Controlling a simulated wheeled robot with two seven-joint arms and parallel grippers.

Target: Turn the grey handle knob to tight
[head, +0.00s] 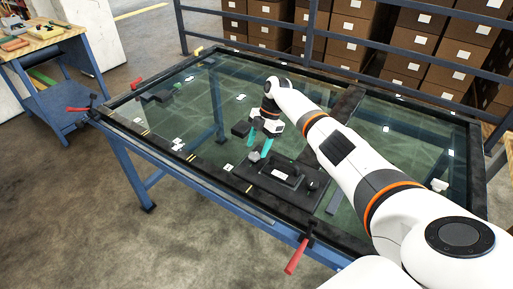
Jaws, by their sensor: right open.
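A small grey knob (254,156) shows at the left end of a black base plate (262,186) on the glass-topped table. I take it to be the grey handle knob; its marking is too small to read. My right gripper (259,144) points down with its teal fingers spread apart, just above or beside the knob. I cannot tell whether the fingers touch it. Part of the knob's far side is hidden by the fingers. My left gripper is not in view.
A black block with a white label (284,174) and a dark round knob (313,185) sit on the plate. Red-handled clamps (297,256) stick out at the table edge. A blue rail (355,45) and stacked boxes (431,45) stand behind. The table's left part holds small scattered pieces.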

